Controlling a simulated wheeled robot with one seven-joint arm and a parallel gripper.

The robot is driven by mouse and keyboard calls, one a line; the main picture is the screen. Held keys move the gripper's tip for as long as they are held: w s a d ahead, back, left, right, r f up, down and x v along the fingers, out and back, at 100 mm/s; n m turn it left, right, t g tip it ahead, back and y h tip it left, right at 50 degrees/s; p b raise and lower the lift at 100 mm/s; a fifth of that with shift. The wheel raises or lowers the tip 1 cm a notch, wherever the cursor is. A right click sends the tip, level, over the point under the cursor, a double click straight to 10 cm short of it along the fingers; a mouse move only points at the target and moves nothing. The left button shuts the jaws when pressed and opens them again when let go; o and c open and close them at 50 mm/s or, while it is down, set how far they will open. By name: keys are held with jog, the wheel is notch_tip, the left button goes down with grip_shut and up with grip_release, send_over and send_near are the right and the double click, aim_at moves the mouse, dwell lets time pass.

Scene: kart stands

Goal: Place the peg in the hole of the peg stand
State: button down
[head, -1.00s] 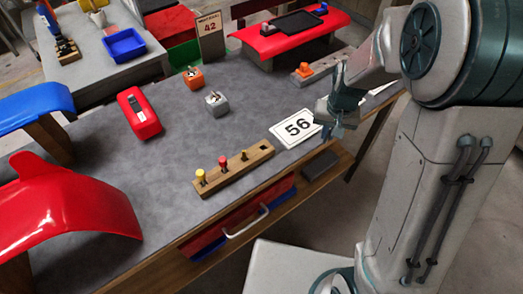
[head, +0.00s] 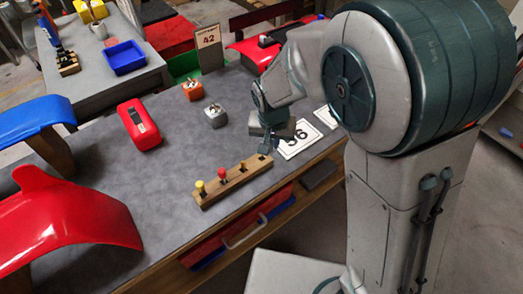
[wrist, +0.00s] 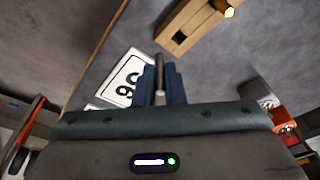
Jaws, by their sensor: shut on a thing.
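The peg stand (head: 212,191) is a wooden bar lying near the front edge of the grey table. A yellow, a red and a small brass peg stand in it, and its square hole at the right end shows empty in the wrist view (wrist: 180,38). My gripper (head: 266,148) is just beyond the right end of the stand, above the table. In the wrist view my gripper (wrist: 160,84) is shut on a thin grey metal peg (wrist: 159,63). The peg appears apart from the stand, to the side of the hole. The head view hardly shows the held peg.
A white card marked 56 (head: 290,152) lies right beside the stand. A red case (head: 138,126), a grey block (head: 215,117) and an orange block (head: 193,90) stand further back. A red curved panel (head: 70,215) is at the left. The mid-table is clear.

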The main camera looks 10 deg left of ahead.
jog(key=a+f, duration=0.1)
jog(key=a, duration=0.2)
jog(key=shift+f, duration=2.4)
jog(key=shift+f, duration=0.2)
jog(key=c, duration=1.5)
grip_release()
jog(key=shift+r, duration=0.1)
